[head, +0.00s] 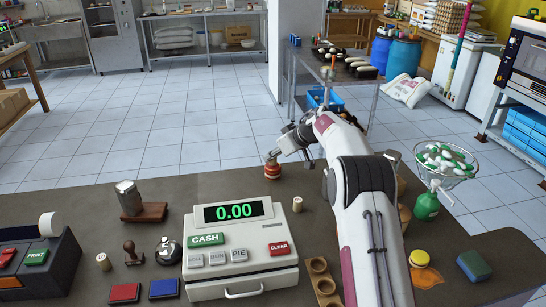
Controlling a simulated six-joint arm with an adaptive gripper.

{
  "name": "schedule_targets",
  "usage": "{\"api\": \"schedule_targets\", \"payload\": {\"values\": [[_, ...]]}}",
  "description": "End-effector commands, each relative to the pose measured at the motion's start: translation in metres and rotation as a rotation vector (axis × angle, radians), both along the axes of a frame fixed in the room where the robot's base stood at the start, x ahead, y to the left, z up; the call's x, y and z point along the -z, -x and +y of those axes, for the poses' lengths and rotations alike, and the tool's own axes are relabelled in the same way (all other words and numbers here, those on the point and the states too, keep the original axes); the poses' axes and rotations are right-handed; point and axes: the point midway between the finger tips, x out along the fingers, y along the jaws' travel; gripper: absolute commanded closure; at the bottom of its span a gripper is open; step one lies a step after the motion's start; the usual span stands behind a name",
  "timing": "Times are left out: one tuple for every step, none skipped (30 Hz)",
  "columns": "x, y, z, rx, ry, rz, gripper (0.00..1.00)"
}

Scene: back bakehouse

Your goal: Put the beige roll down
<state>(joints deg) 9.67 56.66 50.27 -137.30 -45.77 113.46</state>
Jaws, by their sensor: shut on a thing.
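My gripper (274,155) is at the far edge of the counter, in the middle of the head view, with its fingers pointing down and left. It is shut on a small beige thing, taken as the beige roll, mostly hidden by the fingers. An orange-brown round thing (272,172) shows right under the fingertips. I cannot tell whether the roll touches it. Two similar beige cylinders stand upright on the counter, one right of the cash register (297,204) and one at the left (103,261).
The cash register (241,248) stands at front centre. A stamp block (129,200) on a wooden base, a hand stamp (132,253), a bell (167,252), and red (125,292) and blue (164,288) pads are left. A wire bowl (446,160) stands right.

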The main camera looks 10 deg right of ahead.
Motion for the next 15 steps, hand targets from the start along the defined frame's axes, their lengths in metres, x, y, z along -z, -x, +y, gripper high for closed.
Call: {"api": "schedule_targets", "payload": {"values": [[0.0030, 0.0000, 0.0000, -0.001, 0.001, 0.000, 1.00], [0.0044, 0.0000, 0.0000, -0.001, 0.001, 0.000, 1.00], [0.0055, -0.0001, -0.0001, 0.000, 0.001, -0.001, 1.00], [0.0060, -0.0001, 0.0000, 0.000, 0.001, -0.002, 1.00], [0.0062, -0.0001, 0.0000, -0.001, 0.001, -0.002, 1.00], [0.0062, -0.0001, 0.0000, 0.000, 0.001, -0.002, 1.00], [0.0060, -0.0001, 0.0000, 0.000, 0.001, -0.002, 1.00], [0.0060, -0.0001, 0.0000, 0.000, 0.001, -0.002, 1.00], [0.0060, -0.0001, 0.0000, 0.000, 0.001, -0.002, 1.00], [0.0060, -0.0001, 0.0000, 0.000, 0.001, -0.002, 1.00], [0.0060, -0.0001, 0.0000, 0.000, 0.001, -0.002, 1.00], [0.0063, -0.0001, 0.0000, 0.000, 0.001, -0.002, 1.00], [0.0067, -0.0001, 0.0000, 0.000, 0.001, -0.002, 1.00], [0.0073, -0.0001, 0.0000, 0.000, 0.001, -0.002, 1.00], [0.0082, -0.0001, -0.0001, 0.000, 0.001, -0.002, 1.00]]}}
